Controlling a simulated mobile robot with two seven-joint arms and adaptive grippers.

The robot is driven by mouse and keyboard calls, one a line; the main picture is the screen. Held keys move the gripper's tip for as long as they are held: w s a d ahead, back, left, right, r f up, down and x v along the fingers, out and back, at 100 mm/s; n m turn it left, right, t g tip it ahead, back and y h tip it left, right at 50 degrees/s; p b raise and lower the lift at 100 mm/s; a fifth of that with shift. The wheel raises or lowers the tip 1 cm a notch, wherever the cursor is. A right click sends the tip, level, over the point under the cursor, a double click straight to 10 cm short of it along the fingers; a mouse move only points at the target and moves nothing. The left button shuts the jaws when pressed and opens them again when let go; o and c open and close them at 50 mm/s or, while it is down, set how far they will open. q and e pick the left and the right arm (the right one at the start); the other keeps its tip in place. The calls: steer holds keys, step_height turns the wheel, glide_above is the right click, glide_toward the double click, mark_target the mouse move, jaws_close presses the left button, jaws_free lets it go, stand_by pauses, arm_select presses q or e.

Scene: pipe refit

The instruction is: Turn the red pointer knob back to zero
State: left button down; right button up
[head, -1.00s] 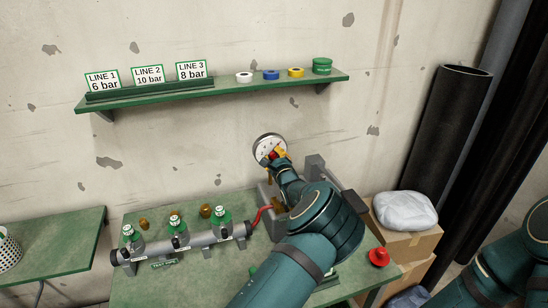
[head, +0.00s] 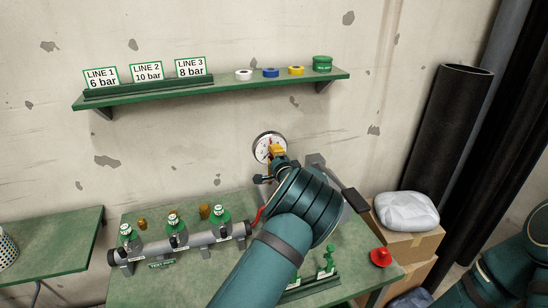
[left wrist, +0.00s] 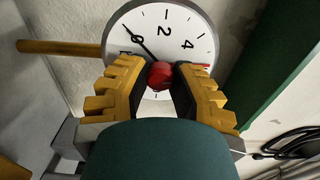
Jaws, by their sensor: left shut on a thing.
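The gauge (head: 262,142) hangs on the wall below the shelf, with a white dial and dark rim. In the left wrist view its dial (left wrist: 190,22) appears turned, with a 2 and a 4 legible. A thin black needle points to the upper left there. The red pointer knob (left wrist: 160,75) sits at the dial's centre, and a red tip shows to its right. My left gripper (head: 275,151) is at the gauge. Its yellow-backed fingers (left wrist: 161,82) are shut on the knob, one on each side. My right gripper is out of view.
A shelf (head: 225,88) with line signs and tape rolls runs above the gauge. A grey pipe manifold (head: 195,240) with green-capped valves lies on the green bench below. A red piece (head: 380,257) stands at the bench's right edge, near cardboard boxes (head: 412,243).

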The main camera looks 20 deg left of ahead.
arm_select(q)
steer(key=n+b, duration=0.2)
steer(key=n, duration=0.4)
steer(key=shift+n, duration=0.3)
steer(key=n+b, duration=0.1)
steer(key=n, duration=0.2)
steer(key=shift+n+b, duration=0.3)
steer(key=shift+b, duration=0.05)
steer(key=shift+n+b, duration=0.45)
steer(key=shift+n, duration=0.45)
steer(key=n+b, duration=0.2)
steer(key=n, duration=0.2)
steer(key=shift+n+b, duration=0.3)
steer(key=shift+b, duration=0.05)
steer(key=n+b, duration=0.1)
steer(key=n, duration=0.1)
steer(key=shift+r+n, duration=0.1)
steer(key=shift+n, duration=0.3)
steer(key=n+b, duration=0.1)
steer(key=n, duration=0.1)
steer(key=shift+n, duration=0.3)
steer(key=shift+a+r+n, duration=0.1)
steer(key=shift+r+n, duration=0.05)
steer(key=shift+n, duration=1.65)
